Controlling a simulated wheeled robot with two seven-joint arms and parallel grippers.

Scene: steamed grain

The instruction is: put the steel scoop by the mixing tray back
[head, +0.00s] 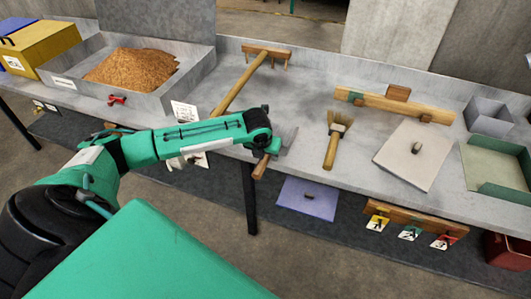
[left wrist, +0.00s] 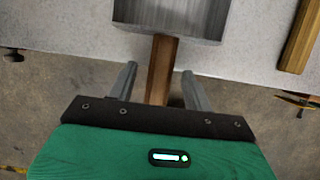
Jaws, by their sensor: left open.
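The steel scoop has a grey metal pan (left wrist: 172,12) and a wooden handle (left wrist: 162,58). In the head view its handle (head: 261,168) sticks out past the table's front edge, and part of the pan (head: 289,137) shows beside my gripper. My left gripper (head: 266,153) is over the front edge, hiding much of the scoop. In the left wrist view my left gripper (left wrist: 160,76) is open, with one finger on each side of the handle and gaps visible. The mixing tray (head: 190,92), holding brown grain (head: 130,69), stands to the left. My right gripper is not in view.
A wooden rake (head: 240,85) lies behind my gripper. To the right are a brush (head: 335,138), a wooden bar (head: 395,106), a white board (head: 415,158), a grey box (head: 488,116) and a green-edged tray (head: 490,165). Hooks with picture cards (head: 411,233) hang below the front edge.

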